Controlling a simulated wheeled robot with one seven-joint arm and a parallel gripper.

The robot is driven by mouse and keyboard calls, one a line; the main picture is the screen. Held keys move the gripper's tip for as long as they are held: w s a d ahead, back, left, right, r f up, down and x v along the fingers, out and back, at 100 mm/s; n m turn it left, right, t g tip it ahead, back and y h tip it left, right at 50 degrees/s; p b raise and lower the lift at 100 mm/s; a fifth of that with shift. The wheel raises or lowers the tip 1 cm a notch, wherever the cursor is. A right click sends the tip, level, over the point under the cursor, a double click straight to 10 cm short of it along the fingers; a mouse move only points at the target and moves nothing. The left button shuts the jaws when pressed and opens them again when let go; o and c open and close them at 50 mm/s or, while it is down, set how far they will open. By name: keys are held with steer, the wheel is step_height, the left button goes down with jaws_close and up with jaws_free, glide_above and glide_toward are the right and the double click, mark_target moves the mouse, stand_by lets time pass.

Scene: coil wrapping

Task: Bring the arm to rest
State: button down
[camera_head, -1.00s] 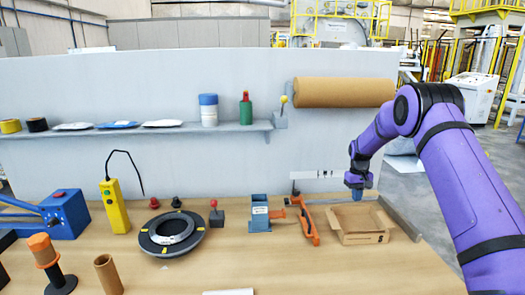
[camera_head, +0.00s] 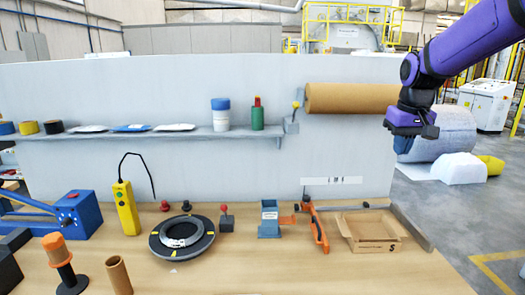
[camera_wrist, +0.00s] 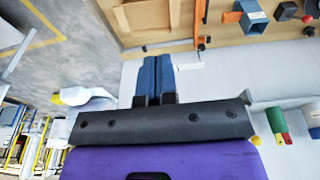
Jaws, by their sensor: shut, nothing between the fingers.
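My purple arm reaches in from the upper right in the head view. My gripper (camera_head: 403,144) has blue fingers and hangs at the right end of the grey back panel (camera_head: 200,90), above and clear of the table. In the wrist view my gripper (camera_wrist: 157,62) has its two blue fingers side by side, closed together with nothing between them. Below it on the table is an open cardboard box (camera_head: 372,246), which also shows at the top of the wrist view (camera_wrist: 150,16).
A brown paper roll (camera_head: 350,97) is mounted on the panel left of my gripper. A shelf (camera_head: 180,134) holds cans and tape. A coil (camera_head: 181,237), orange tool (camera_head: 318,229) and yellow pendant (camera_head: 126,207) are on the table.

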steer(key=s+a+t, duration=0.3)
steer(key=s, duration=2.6)
steer(key=shift+r, duration=0.45)
